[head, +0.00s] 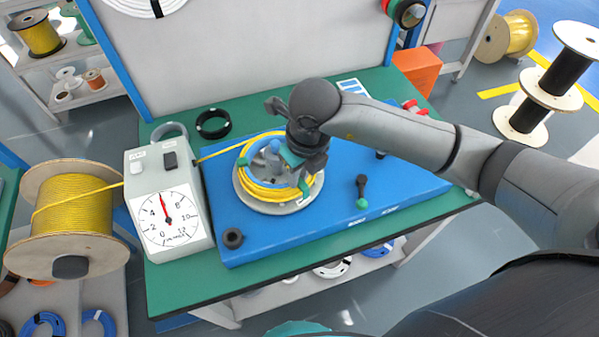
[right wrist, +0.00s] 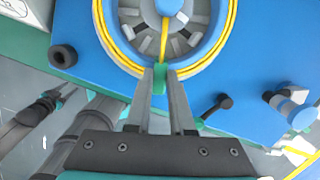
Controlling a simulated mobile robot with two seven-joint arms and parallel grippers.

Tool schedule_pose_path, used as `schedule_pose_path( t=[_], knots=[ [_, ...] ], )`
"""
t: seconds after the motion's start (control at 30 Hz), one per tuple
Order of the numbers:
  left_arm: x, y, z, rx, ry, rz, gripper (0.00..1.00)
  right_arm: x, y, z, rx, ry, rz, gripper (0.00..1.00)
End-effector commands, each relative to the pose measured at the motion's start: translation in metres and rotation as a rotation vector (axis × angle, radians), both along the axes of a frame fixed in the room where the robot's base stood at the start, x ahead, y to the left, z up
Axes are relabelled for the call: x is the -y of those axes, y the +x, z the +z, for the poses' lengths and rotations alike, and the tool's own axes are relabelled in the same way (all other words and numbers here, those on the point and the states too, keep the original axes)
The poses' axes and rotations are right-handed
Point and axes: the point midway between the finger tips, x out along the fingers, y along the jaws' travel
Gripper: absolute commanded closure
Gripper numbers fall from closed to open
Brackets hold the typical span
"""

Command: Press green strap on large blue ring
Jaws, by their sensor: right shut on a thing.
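The large blue ring (right wrist: 112,32) shows in the right wrist view, with yellow cable (right wrist: 182,73) coiled around it. In the head view the coil (head: 262,192) sits on a round grey disc (head: 270,208). A green strap (right wrist: 160,80) lies at the coil's near edge. My right gripper (right wrist: 160,72) is shut on this strap, one finger on each side. In the head view the gripper (head: 304,182) reaches down at the coil's right front, by the strap. Another green strap (head: 242,161) is at the coil's left. My left gripper is not identifiable.
The blue board (head: 330,222) carries a black ring (head: 233,238) and a green-tipped handle (head: 361,190). A dial meter (head: 167,210) stands left, with the yellow cable spool (head: 70,212) beyond. Another black coil (head: 213,124) lies behind the board. The board's front right is clear.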

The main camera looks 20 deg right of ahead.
Motion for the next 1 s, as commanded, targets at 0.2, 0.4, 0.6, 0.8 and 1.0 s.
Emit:
schedule_pose_path(
  t=[0.2, 0.4, 0.6, 0.8, 1.0],
  knots=[
    [0.0, 0.0, 0.0, 0.0, 0.0, 0.0, 0.5, 0.0, -0.001, -0.002, -0.006, -0.002, 0.0, 1.0],
    [0.0, 0.0, 0.0, 0.0, 0.0, 0.0, 0.5, 0.0, -0.001, -0.002, -0.005, -0.002, 0.0, 0.62],
    [0.0, 0.0, 0.0, 0.0, 0.0, 0.0, 0.5, 0.0, -0.001, -0.001, -0.003, -0.001, 0.0, 0.44],
    [0.0, 0.0, 0.0, 0.0, 0.0, 0.0, 0.5, 0.0, -0.001, -0.001, -0.002, -0.001, 0.0, 0.44],
    [0.0, 0.0, 0.009, 0.0, 0.0, 0.0, 0.5, 0.0, 0.0, 0.011, -0.002, -0.001, 0.0, 0.44]
  ],
)
